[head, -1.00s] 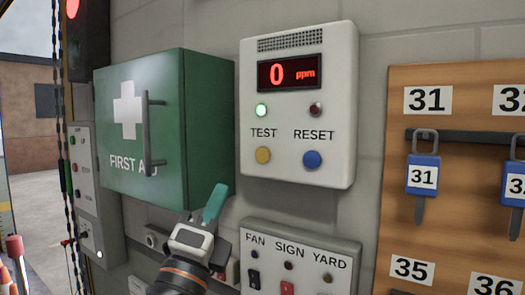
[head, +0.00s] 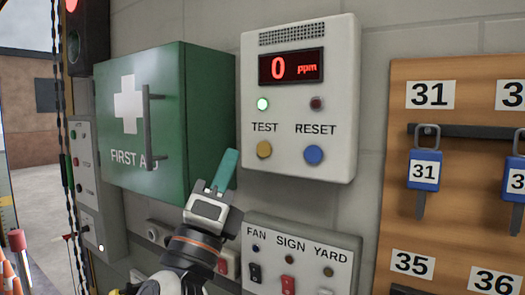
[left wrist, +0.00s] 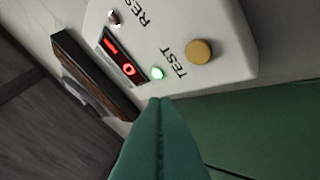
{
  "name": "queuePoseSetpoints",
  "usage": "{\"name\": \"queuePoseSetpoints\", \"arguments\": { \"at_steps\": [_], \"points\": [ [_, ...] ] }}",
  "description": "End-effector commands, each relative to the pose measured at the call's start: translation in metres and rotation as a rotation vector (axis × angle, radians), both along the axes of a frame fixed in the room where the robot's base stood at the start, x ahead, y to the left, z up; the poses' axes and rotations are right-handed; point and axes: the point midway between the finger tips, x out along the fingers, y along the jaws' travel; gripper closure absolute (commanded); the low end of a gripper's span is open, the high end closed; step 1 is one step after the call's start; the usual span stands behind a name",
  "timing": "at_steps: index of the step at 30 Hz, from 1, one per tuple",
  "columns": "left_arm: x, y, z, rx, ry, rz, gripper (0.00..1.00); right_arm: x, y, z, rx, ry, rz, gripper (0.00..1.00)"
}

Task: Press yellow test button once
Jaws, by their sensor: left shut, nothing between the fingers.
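The yellow test button (head: 264,149) is on the lower left of a white wall panel (head: 345,120), under the word TEST. The panel's red display reads 0 ppm and a green lamp (head: 263,104) glows above TEST. My left gripper (head: 227,160) is shut and empty, its teal fingertips left of and slightly below the button, apart from it in the head view. In the left wrist view the shut fingertips (left wrist: 160,102) point toward the panel, with the yellow button (left wrist: 199,51) up and to their right. My right gripper is in neither view.
A blue reset button (head: 313,155) sits right of the yellow one. A green first aid cabinet (head: 208,110) juts out close to my left gripper. A switch box (head: 318,250) with FAN, SIGN and YARD is below. A wooden key board (head: 460,90) hangs at right.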

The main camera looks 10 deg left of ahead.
Motion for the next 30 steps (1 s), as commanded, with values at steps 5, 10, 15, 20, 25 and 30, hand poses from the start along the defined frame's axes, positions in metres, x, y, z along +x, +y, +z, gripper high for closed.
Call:
{"name": "queuePoseSetpoints", "arguments": {
  "at_steps": [5,10,15,20,25,30],
  "points": [
    [0.025,-0.009,0.0,-0.001,0.0,0.001,1.0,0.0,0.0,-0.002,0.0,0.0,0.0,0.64],
    [0.043,-0.015,-0.001,-0.002,0.0,-0.001,1.0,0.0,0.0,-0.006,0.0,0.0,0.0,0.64],
    [0.052,-0.019,0.0,-0.001,0.0,0.0,1.0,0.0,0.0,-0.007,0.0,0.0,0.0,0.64],
    [0.053,-0.02,0.0,0.0,-0.001,-0.001,1.0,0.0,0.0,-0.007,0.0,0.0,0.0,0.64],
    [0.053,-0.019,0.0,0.0,-0.001,-0.001,1.0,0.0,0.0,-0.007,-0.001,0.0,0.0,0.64],
    [0.053,-0.019,0.0,0.0,-0.001,0.0,1.0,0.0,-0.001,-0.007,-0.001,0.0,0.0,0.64]
  ]
}}
